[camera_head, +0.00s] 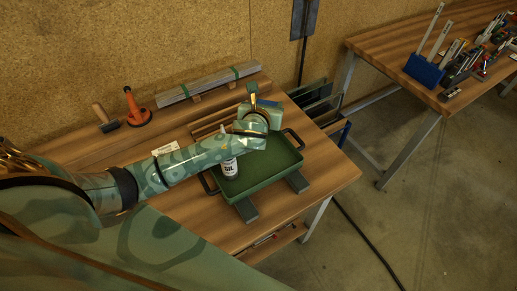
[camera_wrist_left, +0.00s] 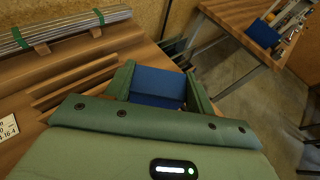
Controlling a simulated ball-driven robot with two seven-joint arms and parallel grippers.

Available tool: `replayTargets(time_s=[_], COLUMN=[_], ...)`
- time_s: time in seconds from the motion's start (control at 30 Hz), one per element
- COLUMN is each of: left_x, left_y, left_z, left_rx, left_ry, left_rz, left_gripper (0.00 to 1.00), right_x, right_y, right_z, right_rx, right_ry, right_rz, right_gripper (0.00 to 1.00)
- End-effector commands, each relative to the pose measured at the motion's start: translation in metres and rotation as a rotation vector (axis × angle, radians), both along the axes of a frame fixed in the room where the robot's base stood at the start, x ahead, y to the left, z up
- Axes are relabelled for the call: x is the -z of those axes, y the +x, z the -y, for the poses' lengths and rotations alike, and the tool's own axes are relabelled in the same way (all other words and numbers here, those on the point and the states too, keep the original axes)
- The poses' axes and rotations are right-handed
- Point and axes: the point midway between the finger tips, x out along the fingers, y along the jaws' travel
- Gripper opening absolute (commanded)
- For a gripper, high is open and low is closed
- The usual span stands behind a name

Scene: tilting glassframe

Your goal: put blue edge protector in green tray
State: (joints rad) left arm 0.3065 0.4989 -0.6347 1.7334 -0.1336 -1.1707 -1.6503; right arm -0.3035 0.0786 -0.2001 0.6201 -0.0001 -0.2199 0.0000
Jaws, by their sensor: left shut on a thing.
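The blue edge protector (camera_wrist_left: 158,84) sits between the two green fingers of my left gripper (camera_wrist_left: 160,92), which is shut on it. In the head view a bit of the blue edge protector (camera_head: 268,103) shows at my left gripper (camera_head: 262,100), near the far side of the green tray (camera_head: 262,176). My left forearm crosses over the tray's left part and hides some of it. How high the gripper is above the bench cannot be told. My right gripper is not in view.
A bundle of metal strips (camera_head: 208,84) with green bands lies at the back of the wooden bench. An orange-handled tool (camera_head: 136,108) and a wooden-handled one (camera_head: 105,118) stand at the back left. A second table (camera_head: 400,50) with a blue holder (camera_head: 424,70) stands right.

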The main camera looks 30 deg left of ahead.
Motion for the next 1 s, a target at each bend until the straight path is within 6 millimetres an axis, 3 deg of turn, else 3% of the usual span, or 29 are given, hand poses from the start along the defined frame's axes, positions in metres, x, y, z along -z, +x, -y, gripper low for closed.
replayTargets(time_s=[0.2,0.4,0.67,0.83,1.0], left_x=[0.075,0.123,0.145,0.173,0.173], left_y=[-0.001,-0.001,-0.001,-0.002,-0.001], left_z=[0.000,0.000,0.000,0.000,0.000], left_rx=[-0.001,0.000,0.000,0.001,0.001], left_ry=[0.003,0.002,0.002,0.002,0.001], left_rz=[-0.010,-0.007,-0.005,-0.007,-0.004], left_gripper=[0.33,0.33,0.33,0.33,0.33], right_x=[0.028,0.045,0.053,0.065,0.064], right_y=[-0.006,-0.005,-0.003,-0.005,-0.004], right_z=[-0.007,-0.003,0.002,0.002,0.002], right_rx=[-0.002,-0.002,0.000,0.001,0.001], right_ry=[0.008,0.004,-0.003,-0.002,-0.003], right_rz=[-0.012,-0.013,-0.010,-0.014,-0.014], right_gripper=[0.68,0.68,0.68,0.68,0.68])
